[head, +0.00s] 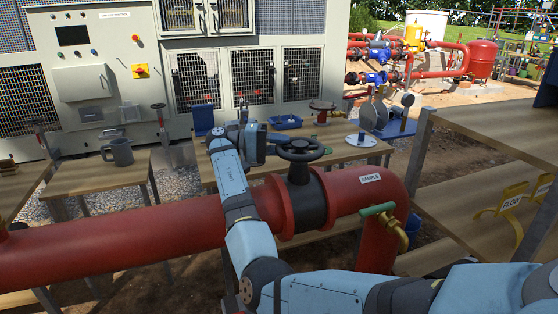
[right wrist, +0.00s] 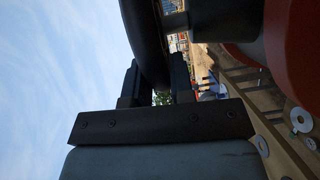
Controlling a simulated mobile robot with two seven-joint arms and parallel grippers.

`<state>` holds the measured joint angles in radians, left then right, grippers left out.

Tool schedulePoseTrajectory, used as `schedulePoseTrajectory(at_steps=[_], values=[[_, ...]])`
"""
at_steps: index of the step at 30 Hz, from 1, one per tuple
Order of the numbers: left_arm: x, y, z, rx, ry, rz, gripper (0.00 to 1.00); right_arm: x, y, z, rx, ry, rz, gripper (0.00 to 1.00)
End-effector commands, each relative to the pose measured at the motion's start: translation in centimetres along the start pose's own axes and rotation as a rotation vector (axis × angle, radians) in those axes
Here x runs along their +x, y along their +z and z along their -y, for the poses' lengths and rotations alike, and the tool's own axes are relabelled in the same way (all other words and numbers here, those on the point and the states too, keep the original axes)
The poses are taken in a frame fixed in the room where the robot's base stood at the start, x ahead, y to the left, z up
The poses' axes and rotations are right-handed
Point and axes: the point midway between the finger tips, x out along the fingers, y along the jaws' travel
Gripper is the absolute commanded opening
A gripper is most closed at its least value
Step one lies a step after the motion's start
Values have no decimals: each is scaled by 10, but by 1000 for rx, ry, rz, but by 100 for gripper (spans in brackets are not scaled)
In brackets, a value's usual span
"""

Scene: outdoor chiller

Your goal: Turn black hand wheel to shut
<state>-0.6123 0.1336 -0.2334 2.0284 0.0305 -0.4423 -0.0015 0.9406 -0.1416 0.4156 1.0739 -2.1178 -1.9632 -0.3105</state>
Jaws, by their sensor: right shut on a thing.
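The black hand wheel (head: 300,149) sits on top of a black valve body (head: 307,200) in a thick red pipe (head: 130,240). My right arm reaches in front of the pipe, and my right gripper (head: 276,143) is at the left side of the wheel's rim. In the right wrist view the dark rim (right wrist: 146,40) passes between the two fingers of my right gripper (right wrist: 157,78), which is shut on it. The finger contact is partly hidden in the head view. My left gripper is not in view.
A green-handled tap (head: 378,209) is on the pipe's right end, beside a "SAMPLE" label. Wooden shelves (head: 480,195) stand at right.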

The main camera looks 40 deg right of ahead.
Motion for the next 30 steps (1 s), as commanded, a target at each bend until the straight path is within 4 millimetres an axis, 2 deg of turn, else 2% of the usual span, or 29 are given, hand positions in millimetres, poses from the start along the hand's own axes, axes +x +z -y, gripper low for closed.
schedulePoseTrajectory(at_steps=[1, 6, 18, 30], values=[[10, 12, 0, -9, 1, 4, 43, 0, -2, 8, 3, -4, 27, 0], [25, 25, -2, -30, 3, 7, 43, 3, -6, 8, 6, 0, 116, 0], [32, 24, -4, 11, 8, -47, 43, 8, -11, 3, 10, 11, 228, 0], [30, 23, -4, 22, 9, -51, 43, 8, -11, 1, 11, 14, 241, 0]])
